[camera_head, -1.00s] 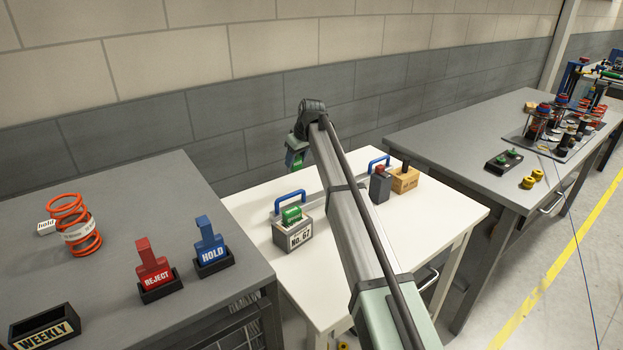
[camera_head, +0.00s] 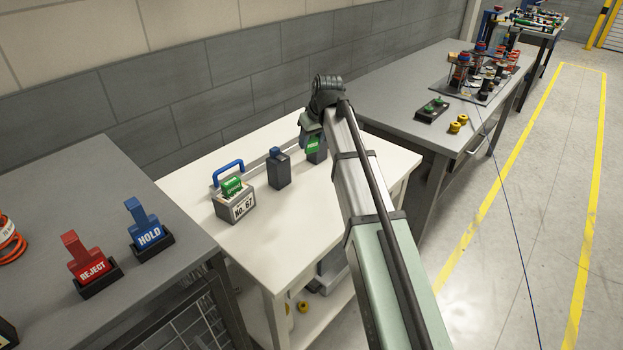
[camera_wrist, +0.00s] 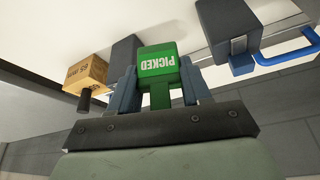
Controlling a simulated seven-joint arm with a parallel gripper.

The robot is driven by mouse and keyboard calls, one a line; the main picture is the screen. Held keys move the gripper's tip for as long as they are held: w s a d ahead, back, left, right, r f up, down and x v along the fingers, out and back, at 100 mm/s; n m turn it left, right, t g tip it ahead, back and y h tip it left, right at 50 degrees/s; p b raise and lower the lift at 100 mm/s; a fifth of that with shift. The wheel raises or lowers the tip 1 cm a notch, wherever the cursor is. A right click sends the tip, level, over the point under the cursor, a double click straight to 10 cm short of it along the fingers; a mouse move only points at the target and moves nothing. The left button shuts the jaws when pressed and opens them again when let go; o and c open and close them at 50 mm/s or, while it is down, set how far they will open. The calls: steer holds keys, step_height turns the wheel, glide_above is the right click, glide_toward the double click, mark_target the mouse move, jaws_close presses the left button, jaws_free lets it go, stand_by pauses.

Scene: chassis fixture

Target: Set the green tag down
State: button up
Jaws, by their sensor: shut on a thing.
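The green tag (camera_wrist: 157,63), marked PICKED, is between the two fingers of my gripper (camera_wrist: 158,82) in the wrist view. My gripper is shut on it. In the head view my gripper (camera_head: 312,132) is over the back right of the white table, with the green tag (camera_head: 314,145) at its tip. A dark block (camera_head: 316,157) shows just under the tag; I cannot tell whether they touch. Another green piece (camera_head: 231,186) sits in the grey box marked No. 67 (camera_head: 237,208).
A dark holder (camera_head: 278,170) stands left of my gripper. REJECT (camera_head: 90,264) and HOLD (camera_head: 148,230) stamps stand on the left bench. The white table's front is clear.

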steer(key=shift+m, duration=0.3)
steer(key=shift+f+h, duration=0.3)
steer(key=shift+f, duration=4.7)
steer(key=shift+f, duration=0.15)
steer(key=o, duration=1)
steer(key=shift+o, duration=0.2)
steer(key=v, duration=1.2)
steer(key=shift+d, duration=0.1)
